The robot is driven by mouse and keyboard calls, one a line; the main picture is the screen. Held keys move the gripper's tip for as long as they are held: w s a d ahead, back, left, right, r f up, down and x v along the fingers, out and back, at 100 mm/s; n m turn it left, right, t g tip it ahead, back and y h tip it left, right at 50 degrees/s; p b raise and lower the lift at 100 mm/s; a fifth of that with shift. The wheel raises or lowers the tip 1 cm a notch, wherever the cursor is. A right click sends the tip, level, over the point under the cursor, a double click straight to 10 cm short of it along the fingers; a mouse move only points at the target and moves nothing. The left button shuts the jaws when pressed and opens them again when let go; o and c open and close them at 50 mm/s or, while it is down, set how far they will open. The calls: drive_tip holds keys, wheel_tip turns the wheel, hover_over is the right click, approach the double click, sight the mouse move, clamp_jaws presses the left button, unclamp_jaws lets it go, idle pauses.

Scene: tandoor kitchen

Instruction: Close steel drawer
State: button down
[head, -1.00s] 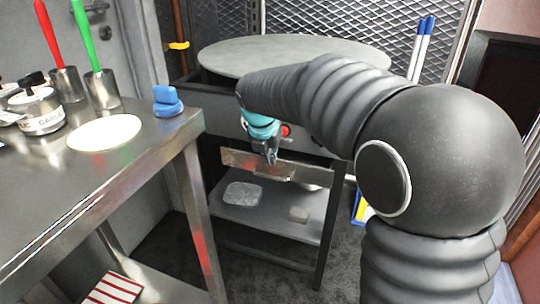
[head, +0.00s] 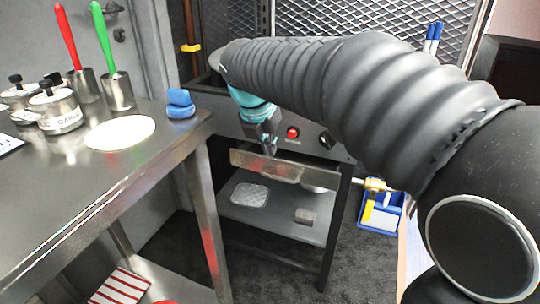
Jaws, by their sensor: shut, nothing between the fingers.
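The steel drawer (head: 300,172) shows as a long, narrow metal front below the control panel of a dark-legged stand. How far it stands out from the stand is hard to tell from this angle. My gripper (head: 268,150), below a teal wrist band, points down at the drawer front's upper edge, left of its middle. It is shut and holds nothing. Whether its fingertips touch the metal cannot be told. My dark ribbed arm hides the top of the stand.
A steel table (head: 120,170) with a blue object (head: 180,103) on its corner stands close on the left. The control panel has a red button (head: 293,132). A blue and yellow item (head: 380,212) is at right.

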wheel_tip(320, 180, down, 7)
drive_tip(key=s+d+m+t+h+b, duration=0.1)
drive_tip(key=s+d+m+h+b, duration=0.1)
drive_tip(key=s+d+h+b, duration=0.15)
drive_tip(key=n+t+b, duration=0.2)
drive_tip(key=t+b, duration=0.6)
drive_tip(key=t, duration=0.4)
approach(275, 161)
drive_tip(key=shift+h, duration=0.35)
drive_tip(key=b+x, duration=0.1)
drive_tip(key=x, duration=0.6)
drive_tip(key=shift+w+a, duration=0.1)
drive_tip(key=shift+w, duration=0.05)
